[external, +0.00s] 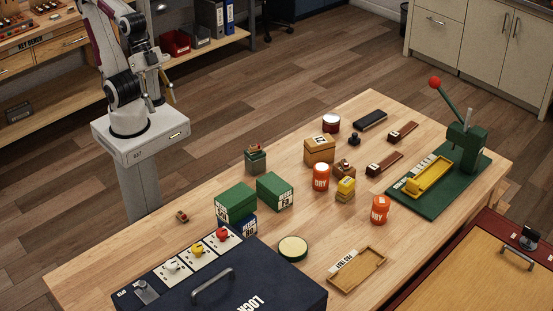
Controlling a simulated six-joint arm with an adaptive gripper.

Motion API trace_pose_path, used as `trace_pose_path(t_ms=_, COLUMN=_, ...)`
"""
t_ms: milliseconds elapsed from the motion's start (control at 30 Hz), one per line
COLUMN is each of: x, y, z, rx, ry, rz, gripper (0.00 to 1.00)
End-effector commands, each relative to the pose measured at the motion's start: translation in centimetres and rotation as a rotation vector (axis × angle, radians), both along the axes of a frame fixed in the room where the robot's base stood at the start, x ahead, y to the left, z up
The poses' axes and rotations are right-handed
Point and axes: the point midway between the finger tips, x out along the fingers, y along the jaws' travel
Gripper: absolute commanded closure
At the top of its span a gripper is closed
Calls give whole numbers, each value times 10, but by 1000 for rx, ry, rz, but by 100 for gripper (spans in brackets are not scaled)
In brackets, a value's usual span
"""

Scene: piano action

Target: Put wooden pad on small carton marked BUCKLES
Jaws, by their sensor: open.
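My gripper (169,93) hangs beside my arm's base at the upper left, well away from the table items. It is small and partly hidden by my arm; it is open, with nothing seen in it. No wooden pad can be picked out for certain. A small brown and red block (182,216) lies alone on the table's left part. Several small cartons stand mid-table: a green one (236,203) on a blue one (243,227), another green one (275,191), and a tan one (319,149). Their labels are too small to read, so I cannot tell which is marked BUCKLES.
A dark blue case (262,286) with a handle fills the table's front left. A wooden tray (375,266) lies at the front. Orange jars (321,177) (380,210) stand mid-table. A green lever press (466,145) stands at right. The table's left part is mostly clear.

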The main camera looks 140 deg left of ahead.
Motion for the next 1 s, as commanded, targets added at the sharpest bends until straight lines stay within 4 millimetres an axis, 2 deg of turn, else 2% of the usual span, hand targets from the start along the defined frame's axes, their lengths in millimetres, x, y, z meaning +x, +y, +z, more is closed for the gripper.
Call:
trace_pose_path(t_ms=100, x=-29, y=2, z=-6, rx=27, ry=31, rz=-12, gripper=52)
trace_pose_path(t_ms=200, x=-47, y=5, z=-11, rx=46, ry=54, rz=-14, gripper=52)
trace_pose_path(t_ms=333, x=-62, y=8, z=-15, rx=63, ry=73, rz=-16, gripper=52)
trace_pose_path(t_ms=500, x=-67, y=9, z=-17, rx=69, ry=81, rz=-15, gripper=52)
trace_pose_path(t_ms=1000, x=-66, y=9, z=-16, rx=68, ry=81, rz=-16, gripper=52)
